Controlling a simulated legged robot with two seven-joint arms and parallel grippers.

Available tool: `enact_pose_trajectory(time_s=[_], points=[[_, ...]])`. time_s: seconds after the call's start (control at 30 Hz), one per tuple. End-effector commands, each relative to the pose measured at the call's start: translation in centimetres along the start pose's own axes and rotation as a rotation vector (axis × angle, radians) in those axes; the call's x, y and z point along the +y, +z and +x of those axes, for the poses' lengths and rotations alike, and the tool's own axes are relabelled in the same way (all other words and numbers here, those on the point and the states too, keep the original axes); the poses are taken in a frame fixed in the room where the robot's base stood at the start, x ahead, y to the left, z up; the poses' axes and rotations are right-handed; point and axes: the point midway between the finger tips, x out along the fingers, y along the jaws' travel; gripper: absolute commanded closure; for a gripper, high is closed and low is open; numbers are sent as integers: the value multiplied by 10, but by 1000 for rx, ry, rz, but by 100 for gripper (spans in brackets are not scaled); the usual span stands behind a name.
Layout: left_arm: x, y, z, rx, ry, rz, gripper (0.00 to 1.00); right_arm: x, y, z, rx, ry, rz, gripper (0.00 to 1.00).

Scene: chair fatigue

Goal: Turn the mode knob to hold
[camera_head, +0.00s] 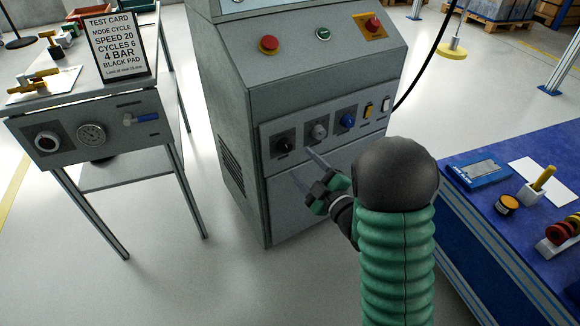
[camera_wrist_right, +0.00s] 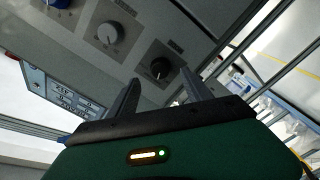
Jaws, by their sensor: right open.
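The grey machine's lower front panel carries a row of three knobs. The black knob (camera_head: 284,146) is at the left, the grey knob (camera_head: 319,132) in the middle and the blue knob (camera_head: 347,121) at the right. Their labels are too small to read, so I cannot tell by label which is the mode knob. My right gripper (camera_head: 307,168) is open and empty in front of the panel, below the black and grey knobs. In the right wrist view the black knob (camera_wrist_right: 160,68) shows between and beyond the fingertips, apart from them. My left gripper is out of view.
A test card (camera_head: 112,48) reading "mode cycle" stands on the left bench. A blue-topped bench (camera_head: 480,215) is at right. Floor between the left bench and machine is clear.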

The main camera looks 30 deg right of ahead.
Motion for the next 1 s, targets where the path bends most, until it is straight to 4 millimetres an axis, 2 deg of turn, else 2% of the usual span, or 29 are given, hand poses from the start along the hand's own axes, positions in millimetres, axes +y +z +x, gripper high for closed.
enact_pose_trajectory(time_s=[0.1,0.3,0.63,1.0], points=[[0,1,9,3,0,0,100,-2,-2,31,7,-2,-3,42],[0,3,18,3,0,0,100,-1,-4,63,4,-3,-2,42],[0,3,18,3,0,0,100,1,-4,70,2,-2,0,42],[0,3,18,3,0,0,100,0,-4,69,2,-4,0,91]])
